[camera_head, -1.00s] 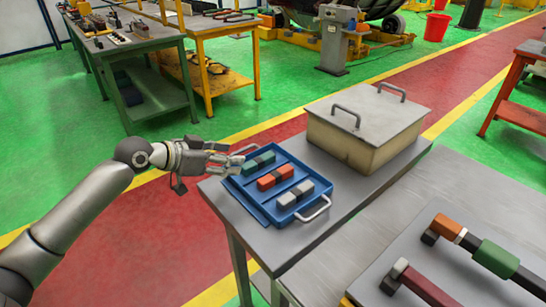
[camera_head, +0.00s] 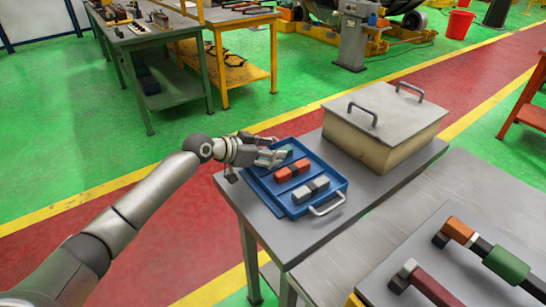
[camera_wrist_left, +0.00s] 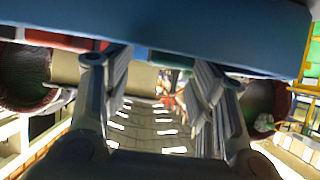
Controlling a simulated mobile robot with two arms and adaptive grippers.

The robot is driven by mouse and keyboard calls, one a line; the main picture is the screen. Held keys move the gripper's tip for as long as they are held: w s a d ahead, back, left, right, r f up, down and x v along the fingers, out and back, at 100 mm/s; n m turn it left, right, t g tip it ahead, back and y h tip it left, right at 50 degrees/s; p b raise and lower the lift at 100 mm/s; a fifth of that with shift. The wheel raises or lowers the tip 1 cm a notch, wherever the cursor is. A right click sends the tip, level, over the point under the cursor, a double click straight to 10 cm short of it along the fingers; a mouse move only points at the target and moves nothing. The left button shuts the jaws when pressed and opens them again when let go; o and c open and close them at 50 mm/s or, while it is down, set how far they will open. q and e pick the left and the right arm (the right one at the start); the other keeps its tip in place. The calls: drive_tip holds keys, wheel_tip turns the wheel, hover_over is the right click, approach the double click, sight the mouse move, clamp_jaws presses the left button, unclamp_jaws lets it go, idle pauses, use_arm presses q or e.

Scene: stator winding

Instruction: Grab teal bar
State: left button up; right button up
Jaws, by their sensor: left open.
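The teal bar (camera_head: 287,150) lies in the blue tray (camera_head: 331,203) at its far end, mostly hidden behind my left gripper (camera_head: 280,156). In the head view my left gripper reaches over the tray's far left corner, at the teal bar. In the left wrist view the two fingers of my gripper (camera_wrist_left: 158,68) stand apart, with the blue tray wall (camera_wrist_left: 200,28) across the top. A sliver of teal shows there near the fingertips. I cannot tell whether the fingers touch the bar. My right gripper is not in view.
An orange-red bar (camera_head: 293,170) and a grey bar (camera_head: 311,190) lie in the tray beside the teal one. A lidded beige box (camera_head: 382,135) stands behind the tray. Tools with orange, green and red grips lie on a board (camera_head: 440,265) at the right.

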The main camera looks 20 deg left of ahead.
use_arm(q)
drive_tip(key=shift+s+f, duration=0.1)
drive_tip(key=shift+f, duration=0.5)
drive_tip(key=shift+c, duration=1.3)
drive_tip(key=shift+f, duration=0.1)
clamp_jaws()
